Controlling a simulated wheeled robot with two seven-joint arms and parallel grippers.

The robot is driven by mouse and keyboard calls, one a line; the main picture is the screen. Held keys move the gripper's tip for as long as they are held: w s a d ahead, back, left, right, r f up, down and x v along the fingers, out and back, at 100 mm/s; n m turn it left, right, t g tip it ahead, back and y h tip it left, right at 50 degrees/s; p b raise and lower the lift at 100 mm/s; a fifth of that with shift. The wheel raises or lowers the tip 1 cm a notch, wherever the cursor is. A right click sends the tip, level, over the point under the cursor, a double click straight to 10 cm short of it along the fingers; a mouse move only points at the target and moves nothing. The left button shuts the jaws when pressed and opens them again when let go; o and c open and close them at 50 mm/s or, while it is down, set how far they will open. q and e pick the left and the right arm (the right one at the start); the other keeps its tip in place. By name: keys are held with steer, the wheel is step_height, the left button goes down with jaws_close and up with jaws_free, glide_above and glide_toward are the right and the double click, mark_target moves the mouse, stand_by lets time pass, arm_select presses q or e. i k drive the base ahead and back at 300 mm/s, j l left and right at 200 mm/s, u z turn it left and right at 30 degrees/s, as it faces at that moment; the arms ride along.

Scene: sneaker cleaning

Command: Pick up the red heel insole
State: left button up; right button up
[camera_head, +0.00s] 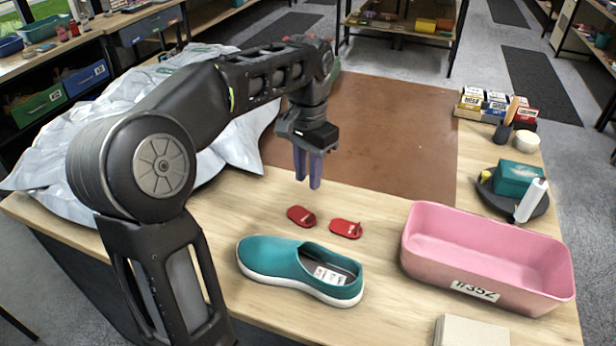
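Two small red heel insoles lie flat on the wooden tabletop behind the teal shoe (275,262). One red heel insole (301,216) is on the left, and the other red heel insole (346,229) is just to its right. My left gripper (308,184) points down with its purple fingers above and behind the insoles. A narrow gap shows between the fingers, with nothing between them. The gripper is apart from both insoles. My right gripper is out of view.
A pink bin (487,262) labelled #352 stands at the right. A brown mat (390,125) covers the back of the table. White plastic sheeting (60,175) lies at the left. A dark tray (540,208) holds a teal box (517,177) and a white bottle (531,200).

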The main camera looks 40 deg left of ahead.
mark_target(299, 216)
steer(key=k+l, duration=0.2)
steer(key=k, duration=0.25)
steer(key=k+l, duration=0.25)
steer(key=k, duration=0.25)
